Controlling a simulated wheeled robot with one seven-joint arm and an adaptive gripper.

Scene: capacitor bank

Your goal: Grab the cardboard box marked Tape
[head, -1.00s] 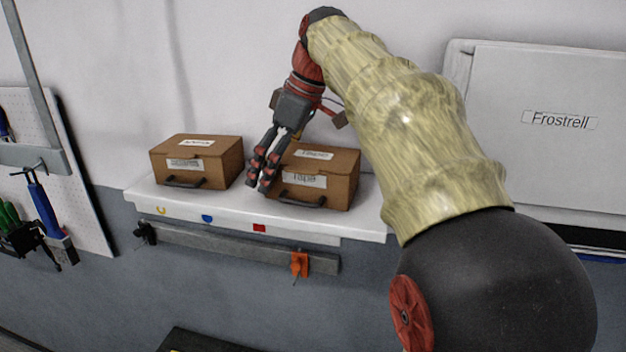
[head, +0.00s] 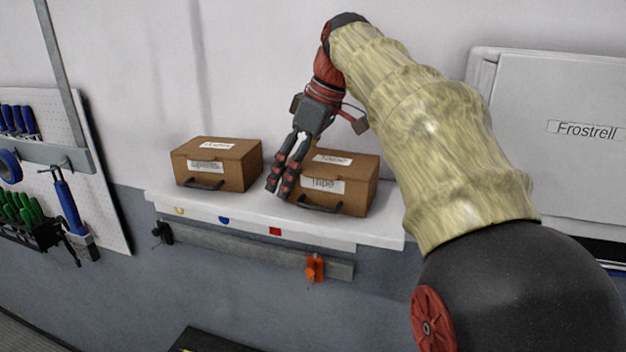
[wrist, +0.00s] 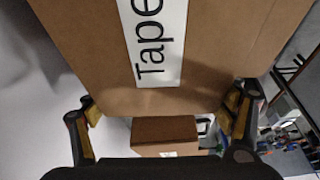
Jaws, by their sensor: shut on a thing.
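The brown cardboard box marked Tape (head: 363,190) stands on the right part of the white shelf, with a white label and a dark handle on its front. In the wrist view the box (wrist: 225,50) fills the upper middle, its Tape label close to the camera. My gripper (head: 284,180) is shut on this box. In the wrist view its fingers lie at the left and right sides of the box. In the head view dark, red-banded fingers show at the box's left side; the rest of the grip is hidden.
A similar brown box (head: 239,175) stands on the shelf (head: 255,213) to the left, with a gap between. A rail with an orange clamp (head: 314,268) runs below. A tool pegboard (head: 100,190) is at far left, a white cabinet marked Frostrell (head: 560,95) at right.

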